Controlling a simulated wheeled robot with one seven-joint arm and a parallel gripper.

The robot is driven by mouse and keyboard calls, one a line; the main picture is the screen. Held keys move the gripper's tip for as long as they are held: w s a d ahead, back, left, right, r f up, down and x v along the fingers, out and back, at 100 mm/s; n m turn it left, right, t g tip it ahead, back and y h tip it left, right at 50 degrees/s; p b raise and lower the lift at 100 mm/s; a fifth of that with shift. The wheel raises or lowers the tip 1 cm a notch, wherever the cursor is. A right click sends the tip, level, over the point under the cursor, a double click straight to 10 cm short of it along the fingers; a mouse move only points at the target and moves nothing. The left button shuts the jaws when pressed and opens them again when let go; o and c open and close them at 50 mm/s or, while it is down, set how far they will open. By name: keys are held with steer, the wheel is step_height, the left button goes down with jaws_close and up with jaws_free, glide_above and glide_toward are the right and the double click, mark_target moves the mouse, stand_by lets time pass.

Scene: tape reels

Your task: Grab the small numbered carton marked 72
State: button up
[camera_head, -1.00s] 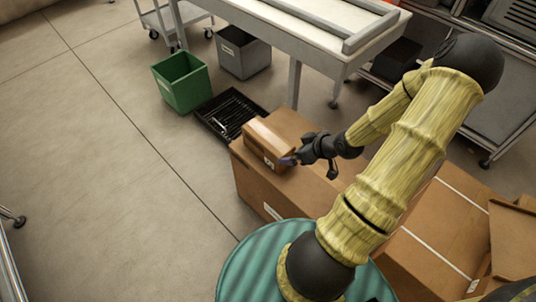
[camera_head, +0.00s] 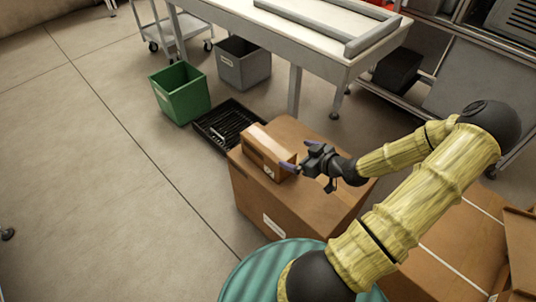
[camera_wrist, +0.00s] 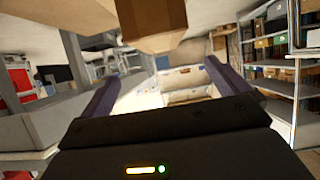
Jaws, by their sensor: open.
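A small brown carton (camera_head: 268,152) lies on top of a large brown box (camera_head: 305,210). Its near end bears a dark mark, too small to read. My gripper (camera_head: 300,156) is open at the right end of the carton, with its purple fingers pointing left toward it. One fingertip overlaps the carton's right end in the head view; I cannot tell whether it touches. In the wrist view, a brown carton (camera_wrist: 155,22) shows at the top, above and beyond the gap between the open fingers (camera_wrist: 157,78). Nothing is between the fingers.
A black slatted crate (camera_head: 228,128), a green bin (camera_head: 180,95) and a grey bin (camera_head: 243,65) stand on the floor behind the box. A white-topped table (camera_head: 300,30) is farther back. A teal ribbed drum top (camera_head: 255,270) is in front.

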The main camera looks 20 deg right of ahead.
steer(key=b, duration=0.2)
glide_toward(270, 143)
steer(key=shift+w+a+f, duration=0.3)
steer(key=shift+w+f, duration=0.25)
steer(key=shift+w, duration=0.05)
steer(key=shift+w+a+f, duration=0.35)
steer(key=shift+w+f, duration=0.2)
steer(key=shift+f, duration=0.05)
steer(key=shift+w+a+f, duration=0.1)
steer(key=shift+w, duration=0.35)
steer(key=x, duration=0.1)
steer(key=b+x, duration=0.1)
steer(key=x, duration=0.1)
steer(key=b+x, duration=0.1)
steer(key=x, duration=0.1)
steer(key=shift+w+r, duration=0.2)
steer(key=shift+w, duration=0.05)
steer(key=shift+r, duration=0.1)
steer(key=c, duration=1.9)
step_height(270, 143, up, 10)
steer(key=p, duration=0.3)
steer(key=shift+p, duration=0.3)
